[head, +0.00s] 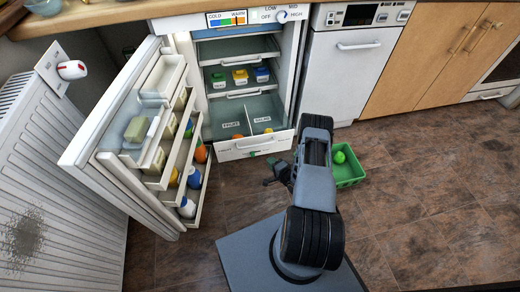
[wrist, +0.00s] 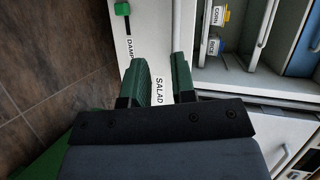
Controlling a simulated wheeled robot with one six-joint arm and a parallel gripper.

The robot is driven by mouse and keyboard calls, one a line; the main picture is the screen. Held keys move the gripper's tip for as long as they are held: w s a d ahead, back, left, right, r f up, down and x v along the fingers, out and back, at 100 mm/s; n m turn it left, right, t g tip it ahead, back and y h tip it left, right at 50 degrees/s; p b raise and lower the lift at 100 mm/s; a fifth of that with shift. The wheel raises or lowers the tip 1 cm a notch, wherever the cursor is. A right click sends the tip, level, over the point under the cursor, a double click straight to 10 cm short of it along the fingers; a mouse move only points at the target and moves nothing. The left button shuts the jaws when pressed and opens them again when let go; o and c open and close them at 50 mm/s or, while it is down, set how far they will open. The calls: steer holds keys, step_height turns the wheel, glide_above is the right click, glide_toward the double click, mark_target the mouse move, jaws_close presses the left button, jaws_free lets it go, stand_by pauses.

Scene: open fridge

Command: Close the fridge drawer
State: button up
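The fridge (head: 193,70) stands open. Its bottom drawer (head: 228,154) is pulled out, and its inside shows a divider between labelled fruit and salad compartments. In the wrist view, the white drawer front (wrist: 141,32) carries a "SALAD" label and a green slider (wrist: 122,9). My gripper (head: 268,176) is low in front of the drawer's right part. In the wrist view, my gripper (wrist: 161,62) has its two green fingers apart, with nothing held and the "SALAD" label showing between them. I cannot tell whether the fingertips touch the drawer front.
The fridge door (head: 100,140) is swung open to the left, its racks loaded with bottles. A green crate (head: 350,177) with a green ball (head: 339,157) stands on the floor right of my arm. A radiator (head: 50,180) is at the far left. Floor on the right is clear.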

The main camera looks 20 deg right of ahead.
steer(key=shift+m+t, duration=0.5)
steer(key=shift+m, duration=0.3)
steer(key=b+x, duration=0.1)
steer(key=x, duration=0.3)
steer(key=r+b+x, duration=0.1)
steer(key=b+x, duration=0.1)
steer(key=x, duration=0.3)
steer(key=d+b+x, duration=0.1)
steer(key=x, duration=0.3)
steer(key=shift+w+a+r+b, duration=0.1)
steer(key=shift+w+b, duration=0.2)
steer(key=shift+w, duration=0.15)
steer(key=shift+c, duration=0.2)
jaws_close()
